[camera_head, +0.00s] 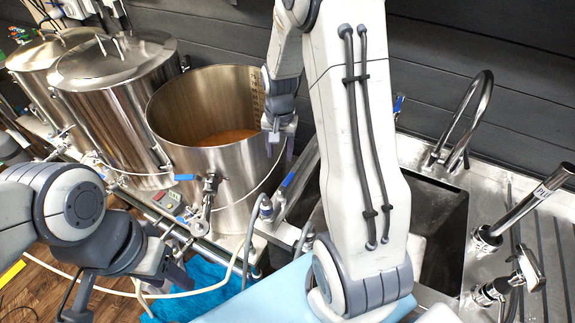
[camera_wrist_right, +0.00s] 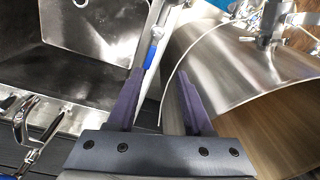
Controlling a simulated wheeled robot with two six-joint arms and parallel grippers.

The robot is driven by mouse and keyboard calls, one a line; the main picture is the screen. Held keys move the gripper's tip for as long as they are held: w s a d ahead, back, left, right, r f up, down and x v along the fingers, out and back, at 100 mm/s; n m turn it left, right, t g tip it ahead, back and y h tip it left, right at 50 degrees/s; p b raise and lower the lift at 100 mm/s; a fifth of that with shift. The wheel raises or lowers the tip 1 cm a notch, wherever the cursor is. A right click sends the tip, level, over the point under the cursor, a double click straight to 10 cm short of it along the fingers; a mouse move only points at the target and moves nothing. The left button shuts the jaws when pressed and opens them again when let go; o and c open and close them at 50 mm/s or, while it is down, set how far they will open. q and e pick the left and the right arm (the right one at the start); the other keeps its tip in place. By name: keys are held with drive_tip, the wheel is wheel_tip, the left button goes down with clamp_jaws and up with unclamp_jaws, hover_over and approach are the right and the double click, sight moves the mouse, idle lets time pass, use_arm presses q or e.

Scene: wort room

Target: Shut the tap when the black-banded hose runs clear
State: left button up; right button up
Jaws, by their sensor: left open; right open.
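A blue-handled tap (camera_head: 287,181) sits on pipework between the open kettle and the sink. A blue handle also shows in the right wrist view (camera_wrist_right: 150,54), just beyond the left fingertip. Another blue-handled valve (camera_head: 185,177) is on the open kettle's front. A pale hose (camera_head: 190,291) curves below the kettle; I can make out no black bands on it. Hose ends and any flow are not clear. My right gripper (camera_head: 282,148) hangs at the kettle's right rim, open and empty in the wrist view (camera_wrist_right: 160,76). My left gripper (camera_head: 125,293) is open at lower left, apart from the taps.
The open steel kettle (camera_head: 165,112) holds amber liquid. Two lidded kettles, one nearer (camera_head: 100,110), stand left. A steel sink (camera_head: 447,185) with a curved faucet (camera_head: 484,90) is right, partly behind my right arm. Blue cloth (camera_head: 200,275) lies below the kettle.

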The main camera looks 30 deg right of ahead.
sight(290, 177)
drive_tip(key=d+f+m+p, duration=0.1)
drive_tip(key=f, duration=0.3)
drive_tip(key=w+d+f+m, duration=0.1)
drive_tip(key=d+f, duration=0.1)
drive_tip(key=f, duration=0.2)
drive_tip(key=d+f+m+p, duration=0.1)
drive_tip(key=f, duration=0.3)
drive_tip(key=shift+w+d+f+g+p, duration=0.1)
drive_tip(key=shift+w+d+g+p, duration=0.05)
drive_tip(key=shift+w+g+p, duration=0.25)
drive_tip(key=shift+f, duration=0.8)
clamp_jaws()
